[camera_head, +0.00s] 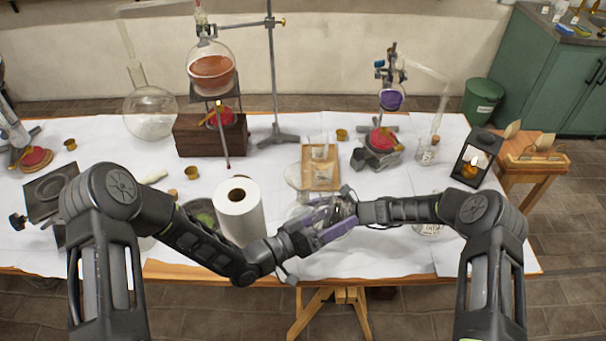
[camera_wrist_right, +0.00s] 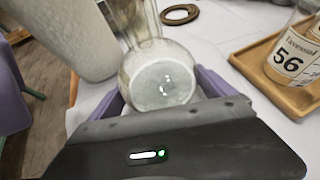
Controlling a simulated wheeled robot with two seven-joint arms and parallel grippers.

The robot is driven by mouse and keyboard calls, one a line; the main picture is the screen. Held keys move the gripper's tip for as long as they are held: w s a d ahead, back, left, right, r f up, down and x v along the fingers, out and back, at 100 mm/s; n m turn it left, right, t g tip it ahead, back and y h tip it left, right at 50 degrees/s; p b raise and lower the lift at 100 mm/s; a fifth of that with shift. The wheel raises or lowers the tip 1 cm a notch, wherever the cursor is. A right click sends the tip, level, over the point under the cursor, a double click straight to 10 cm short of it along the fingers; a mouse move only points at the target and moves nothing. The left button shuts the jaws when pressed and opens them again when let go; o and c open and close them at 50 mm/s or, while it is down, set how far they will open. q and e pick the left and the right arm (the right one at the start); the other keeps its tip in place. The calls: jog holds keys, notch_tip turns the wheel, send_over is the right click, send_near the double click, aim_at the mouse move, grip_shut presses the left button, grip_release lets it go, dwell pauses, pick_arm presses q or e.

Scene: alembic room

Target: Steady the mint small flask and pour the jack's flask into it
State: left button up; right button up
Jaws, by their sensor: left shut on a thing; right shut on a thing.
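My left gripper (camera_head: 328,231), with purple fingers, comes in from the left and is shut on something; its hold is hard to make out. My right gripper (camera_head: 346,208) is close beside it, and the two overlap in the head view. In the right wrist view my right gripper (camera_wrist_right: 160,98) is shut on a clear glass flask (camera_wrist_right: 162,84) with pale, whitish contents; its glass neck runs toward the top of the picture. No mint tint shows, so I cannot tell which flask this is. The dark jack (camera_head: 50,196) stands at the far left with no flask visible on it.
A paper towel roll (camera_head: 240,212) stands close to my left forearm. A wooden tray (camera_head: 308,184) with labelled glassware is just behind the grippers. A lantern (camera_head: 473,160) stands at the right. Stands with flasks line the back.

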pick_arm(q)
jog(key=shift+w+a+f+m, duration=0.2)
jog(key=shift+w+m, duration=0.2)
jog(key=shift+m, duration=0.6)
jog(key=w+m, duration=0.1)
jog(key=a+m, duration=0.1)
jog(key=m, duration=0.1)
jog(key=shift+w, duration=0.35)
dwell(1.7)
pick_arm(e)
jog(key=o, duration=0.8)
jog(key=shift+d, duration=0.1)
jog(key=v, duration=1.2)
jog(key=shift+f, duration=0.1)
